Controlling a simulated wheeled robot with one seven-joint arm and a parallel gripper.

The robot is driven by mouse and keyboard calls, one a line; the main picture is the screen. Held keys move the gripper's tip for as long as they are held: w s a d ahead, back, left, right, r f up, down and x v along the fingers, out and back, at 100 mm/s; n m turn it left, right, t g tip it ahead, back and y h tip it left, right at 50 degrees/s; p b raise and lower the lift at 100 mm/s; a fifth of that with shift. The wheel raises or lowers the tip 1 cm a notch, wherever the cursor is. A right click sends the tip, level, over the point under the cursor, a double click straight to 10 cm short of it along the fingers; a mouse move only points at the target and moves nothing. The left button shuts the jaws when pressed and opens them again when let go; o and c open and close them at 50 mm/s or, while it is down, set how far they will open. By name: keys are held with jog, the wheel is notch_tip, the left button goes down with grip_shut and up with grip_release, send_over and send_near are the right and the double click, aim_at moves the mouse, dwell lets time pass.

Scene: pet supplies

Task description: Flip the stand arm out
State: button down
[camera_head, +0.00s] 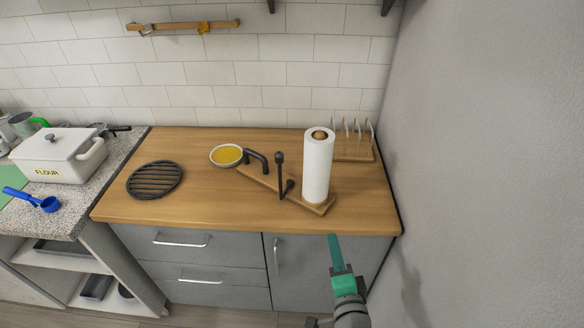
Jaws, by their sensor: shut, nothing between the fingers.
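A stand with a long wooden base (256,182) lies on the wooden counter. A white paper roll (318,165) stands upright at its right end. A thin dark upright arm with a knob on top (280,172) stands just left of the roll. A dark curved hook-like piece (258,158) rises near the base's left end. I cannot tell how either dark piece is hinged. My gripper (333,240), with green fingers, is shut and empty, in front of the counter's front edge, below the roll in the picture and apart from the stand.
A black round trivet (155,180) and a yellow-filled dish (227,155) sit left of the stand. A wooden rack (353,150) stands behind the roll. A grey wall (480,170) bounds the right. The counter's front middle is clear.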

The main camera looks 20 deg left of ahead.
jog(key=w+a+r+n+g+y, duration=0.1)
jog(key=w+a+r+y, duration=0.15)
jog(key=r, duration=0.35)
jog(key=w+a+r+g+y, duration=0.1)
jog(key=a+r+y, duration=0.15)
jog(key=r, duration=0.45)
jog(key=s+a+x, duration=0.1)
jog(key=x, duration=1.1)
jog(key=shift+s+a, duration=0.15)
jog(key=shift+a, duration=0.3)
